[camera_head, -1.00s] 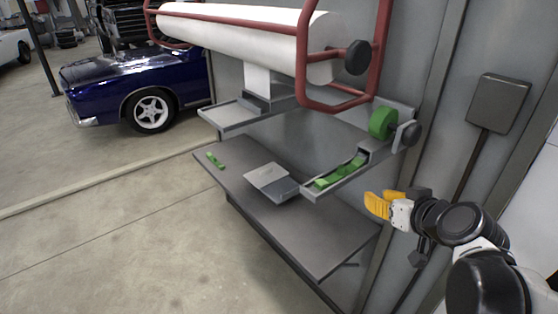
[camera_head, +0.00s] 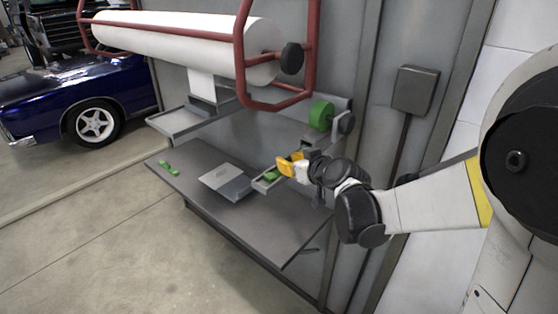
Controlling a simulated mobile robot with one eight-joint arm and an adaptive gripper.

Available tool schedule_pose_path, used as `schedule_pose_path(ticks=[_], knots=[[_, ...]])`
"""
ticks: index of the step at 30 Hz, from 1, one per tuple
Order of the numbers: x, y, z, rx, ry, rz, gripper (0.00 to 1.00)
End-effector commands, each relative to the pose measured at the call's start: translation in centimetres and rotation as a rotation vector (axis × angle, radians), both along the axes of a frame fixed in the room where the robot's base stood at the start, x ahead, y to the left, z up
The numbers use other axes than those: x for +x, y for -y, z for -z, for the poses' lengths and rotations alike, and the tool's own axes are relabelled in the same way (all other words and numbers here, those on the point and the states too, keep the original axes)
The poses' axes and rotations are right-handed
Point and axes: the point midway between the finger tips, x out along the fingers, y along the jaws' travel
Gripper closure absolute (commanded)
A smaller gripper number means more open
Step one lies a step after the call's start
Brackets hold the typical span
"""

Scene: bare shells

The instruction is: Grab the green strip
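A green strip (camera_head: 271,176) lies on the narrow grey tray of the dispenser at the right of the workbench. The tray leads up to a green roll (camera_head: 321,115). My gripper (camera_head: 288,165), with yellow fingers, is over this tray, right beside the strip and covering part of it. The two fingers look apart, with nothing seen between them. I cannot tell whether they touch the strip. Another small green piece (camera_head: 168,168) lies on the far left end of the bench.
The grey workbench (camera_head: 235,215) holds a grey box-like device (camera_head: 226,181). A large white roll (camera_head: 180,42) in a red frame (camera_head: 243,60) hangs above, with a grey tray (camera_head: 180,122) under it. A wall stands close behind. The bench front is clear.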

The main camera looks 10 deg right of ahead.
Motion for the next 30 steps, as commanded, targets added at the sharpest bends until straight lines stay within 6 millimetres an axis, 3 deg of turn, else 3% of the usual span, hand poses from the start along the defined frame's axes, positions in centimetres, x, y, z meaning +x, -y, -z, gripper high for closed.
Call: schedule_pose_path(ticks=[9, 10, 12, 23, 30], knots=[[0.8, -0.2, 0.4, 0.001, 0.0, 0.0, 0.78], [0.8, -0.2, 0.4, 0.001, 0.0, 0.001, 0.81], [0.8, -0.2, 0.4, 0.001, 0.0, 0.0, 1.0], [0.7, -0.2, 0.3, 0.0, 0.0, 0.0, 1.0], [0.7, -0.2, -1.6, 0.001, 0.0, 0.0, 1.0]])
